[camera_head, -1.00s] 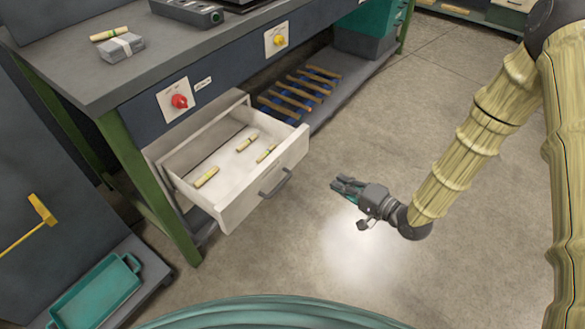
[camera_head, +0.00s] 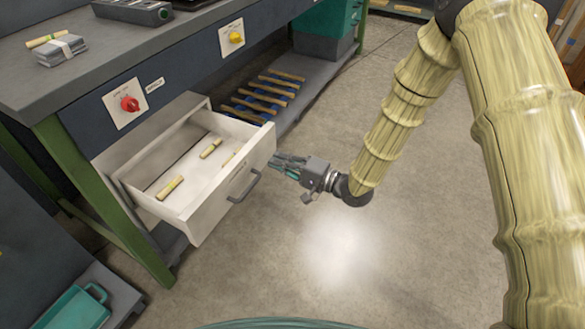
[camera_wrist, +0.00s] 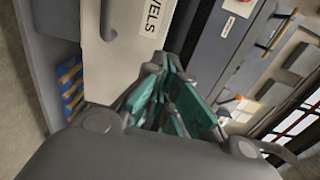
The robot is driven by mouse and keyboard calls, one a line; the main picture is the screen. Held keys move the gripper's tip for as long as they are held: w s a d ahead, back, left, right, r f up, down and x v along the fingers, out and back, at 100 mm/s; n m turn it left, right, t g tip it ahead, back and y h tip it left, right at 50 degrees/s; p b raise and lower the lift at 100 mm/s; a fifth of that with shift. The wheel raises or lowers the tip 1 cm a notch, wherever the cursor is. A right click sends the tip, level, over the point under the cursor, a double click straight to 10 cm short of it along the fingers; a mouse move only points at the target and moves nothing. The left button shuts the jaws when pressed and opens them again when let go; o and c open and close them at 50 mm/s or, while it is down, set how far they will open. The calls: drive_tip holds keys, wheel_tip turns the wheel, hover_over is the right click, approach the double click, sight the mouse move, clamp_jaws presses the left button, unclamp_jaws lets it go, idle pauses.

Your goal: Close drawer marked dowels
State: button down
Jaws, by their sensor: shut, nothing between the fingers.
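The white drawer (camera_head: 236,184) stands pulled out under the workbench in the head view. Several short pale dowels (camera_head: 170,187) lie inside it. Its front carries a dark handle (camera_head: 245,187). In the wrist view the drawer front (camera_wrist: 120,55) shows the letters "VELS" and part of the handle (camera_wrist: 108,20). My gripper (camera_head: 275,161) is shut and empty, with its fingers pointing at the drawer front near its far right end. In the wrist view the fingers (camera_wrist: 168,85) are close to the front; I cannot tell whether they touch it.
The workbench (camera_head: 75,62) has a red knob (camera_head: 130,104) and a yellow knob (camera_head: 236,38) on its face. Hammer-like wooden-handled tools (camera_head: 268,97) lie on the lower shelf beside the drawer. A teal tray (camera_head: 75,309) sits at lower left.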

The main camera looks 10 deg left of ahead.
sight(251, 150)
drive_tip(key=b+x, duration=0.1)
drive_tip(key=x, duration=0.5)
drive_tip(key=shift+w+a+b, duration=0.1)
drive_tip(key=shift+a+b, duration=0.2)
drive_tip(key=shift+a, duration=0.15)
